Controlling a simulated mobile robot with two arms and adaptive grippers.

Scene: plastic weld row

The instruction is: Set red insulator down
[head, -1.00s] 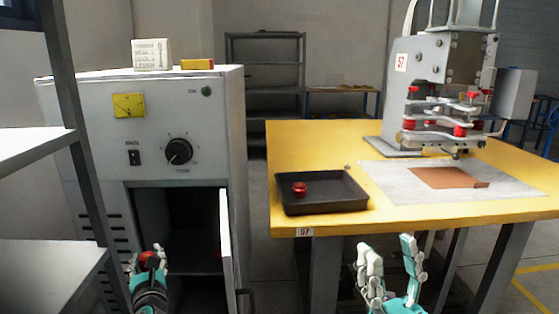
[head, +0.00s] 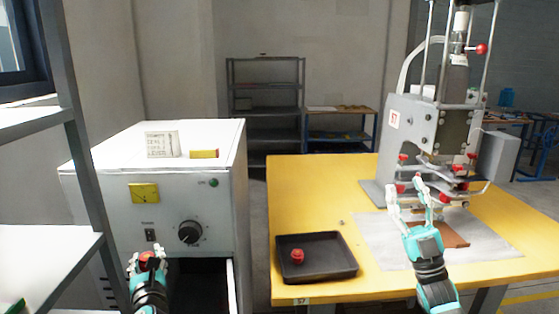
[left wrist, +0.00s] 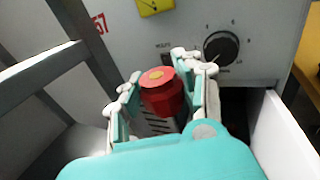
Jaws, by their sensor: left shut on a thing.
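My left gripper (head: 147,262) is shut on a red insulator (left wrist: 160,92), a knobbed red piece with a small yellowish top. It holds the insulator upright in front of the grey cabinet, near the open lower compartment. In the head view that insulator (head: 146,257) is partly hidden by the fingers. Another red piece (head: 297,256) stands in the black tray (head: 340,271) on the yellow table. My right gripper (head: 419,205) is open and looks empty, with fingers up, over the table in front of the press.
A grey shelf rack (head: 80,165) stands close on the left. The press (head: 420,135) stands on the yellow table (head: 310,200), with a brown sheet (head: 455,236) before it. The table's left rear is clear.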

